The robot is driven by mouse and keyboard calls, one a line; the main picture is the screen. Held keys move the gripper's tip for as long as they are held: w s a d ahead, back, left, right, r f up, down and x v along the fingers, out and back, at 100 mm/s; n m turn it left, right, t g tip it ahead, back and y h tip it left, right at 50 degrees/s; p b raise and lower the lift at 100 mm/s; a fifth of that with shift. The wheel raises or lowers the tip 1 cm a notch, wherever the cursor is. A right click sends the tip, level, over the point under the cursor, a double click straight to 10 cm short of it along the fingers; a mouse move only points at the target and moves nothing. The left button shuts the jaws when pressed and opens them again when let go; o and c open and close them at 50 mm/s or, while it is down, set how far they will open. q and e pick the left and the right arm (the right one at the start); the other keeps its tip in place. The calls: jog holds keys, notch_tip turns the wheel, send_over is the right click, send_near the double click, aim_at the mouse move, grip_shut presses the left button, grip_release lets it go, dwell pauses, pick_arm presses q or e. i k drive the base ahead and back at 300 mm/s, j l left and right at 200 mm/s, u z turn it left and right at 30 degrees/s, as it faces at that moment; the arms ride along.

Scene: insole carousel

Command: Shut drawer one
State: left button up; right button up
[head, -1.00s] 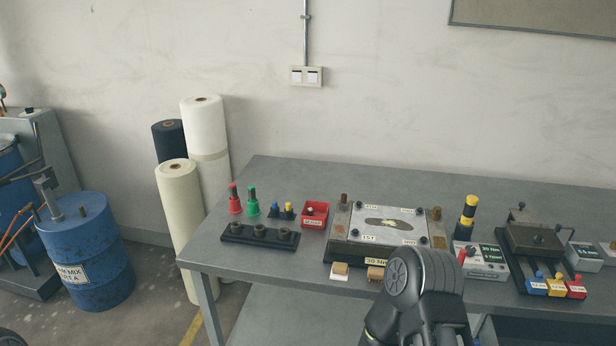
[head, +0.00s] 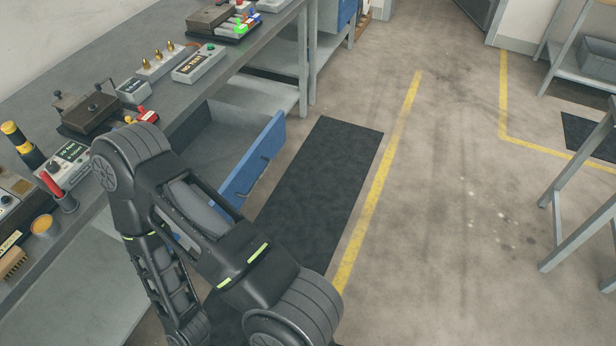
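An open drawer with a blue front (head: 253,160) sticks out from under the grey workbench (head: 215,92). Its grey inside (head: 205,140) shows and looks empty in the visible part. I cannot read any number on it, so I cannot tell whether it is drawer one. One of my arms crosses in front of the drawer's near side and hides part of it. Neither of my grippers shows in the head view.
Another blue front (head: 338,14) sits under the bench farther along. A black floor mat (head: 335,165) lies beside the drawer, then a yellow line (head: 385,165) and open floor. Devices stand on the bench, including a grey box labelled NO TEST (head: 199,64).

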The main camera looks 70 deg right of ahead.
aim_at(236, 149)
jog(key=z, duration=1.9)
